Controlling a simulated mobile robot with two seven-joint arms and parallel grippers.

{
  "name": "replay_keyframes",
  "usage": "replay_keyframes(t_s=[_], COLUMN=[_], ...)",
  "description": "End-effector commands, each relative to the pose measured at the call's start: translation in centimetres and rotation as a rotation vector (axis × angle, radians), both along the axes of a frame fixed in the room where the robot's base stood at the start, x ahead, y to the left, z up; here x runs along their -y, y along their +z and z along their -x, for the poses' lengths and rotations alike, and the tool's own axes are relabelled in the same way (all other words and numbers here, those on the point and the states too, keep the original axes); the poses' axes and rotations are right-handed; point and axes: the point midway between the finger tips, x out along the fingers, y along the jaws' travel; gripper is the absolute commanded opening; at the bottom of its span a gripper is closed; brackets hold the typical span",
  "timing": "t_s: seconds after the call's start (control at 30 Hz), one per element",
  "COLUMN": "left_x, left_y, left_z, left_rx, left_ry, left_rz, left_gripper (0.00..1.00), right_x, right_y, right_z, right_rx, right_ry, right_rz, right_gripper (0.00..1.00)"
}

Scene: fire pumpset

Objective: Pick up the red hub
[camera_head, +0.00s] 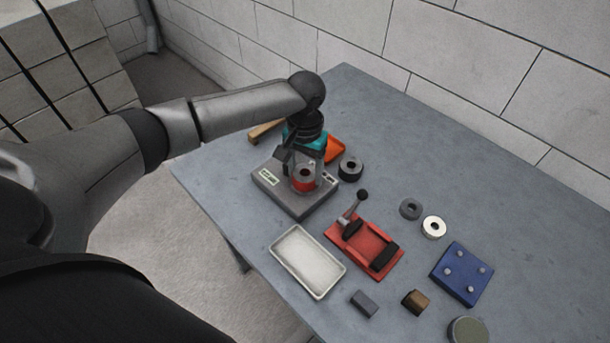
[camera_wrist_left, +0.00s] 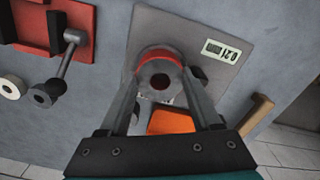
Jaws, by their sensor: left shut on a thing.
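The red hub (camera_head: 304,182) is a short cylinder with a red side, a grey top and a dark center hole. It is over a grey square base with small display labels (camera_head: 277,196). My left gripper (camera_head: 304,173) reaches down from above, its fingers shut on the hub from two sides. In the left wrist view the hub (camera_wrist_left: 160,54) sits between the two fingertips (camera_wrist_left: 161,78), with the grey base (camera_wrist_left: 205,35) behind it. I cannot tell whether the hub touches the base or is slightly raised. My right gripper is not in view.
An orange tray (camera_head: 335,150) and black ring (camera_head: 350,168) are close behind. A red lever fixture (camera_head: 370,250), white tray (camera_head: 308,290), two rings (camera_head: 433,227), blue pegged plate (camera_head: 461,285) and small blocks (camera_head: 415,302) stand nearer. The table's back right is clear.

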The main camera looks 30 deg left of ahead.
Motion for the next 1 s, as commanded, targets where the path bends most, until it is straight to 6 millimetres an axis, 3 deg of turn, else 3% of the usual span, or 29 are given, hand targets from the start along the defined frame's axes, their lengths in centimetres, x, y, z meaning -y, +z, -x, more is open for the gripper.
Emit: replay_keyframes(t_s=[0.03, 0.33, 0.8, 1.0], left_x=[0.0, 0.0, 0.0, -0.1], left_y=[0.0, 0.0, 0.4, 3.0], left_z=[0.0, 0.0, -0.1, -0.2], left_rx=[0.000, 0.000, 0.003, 0.005], left_ry=[0.000, 0.000, 0.001, 0.000], left_rz=[0.000, 0.000, 0.001, 0.001], left_gripper=[0.33, 0.00, 0.00, 0.00], right_x=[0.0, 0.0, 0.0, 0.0], right_y=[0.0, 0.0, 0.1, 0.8], right_z=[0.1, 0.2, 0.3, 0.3], right_rx=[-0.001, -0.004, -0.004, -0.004], right_ry=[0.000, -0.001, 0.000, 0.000], right_rz=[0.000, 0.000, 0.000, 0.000], right_gripper=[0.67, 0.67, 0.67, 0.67])
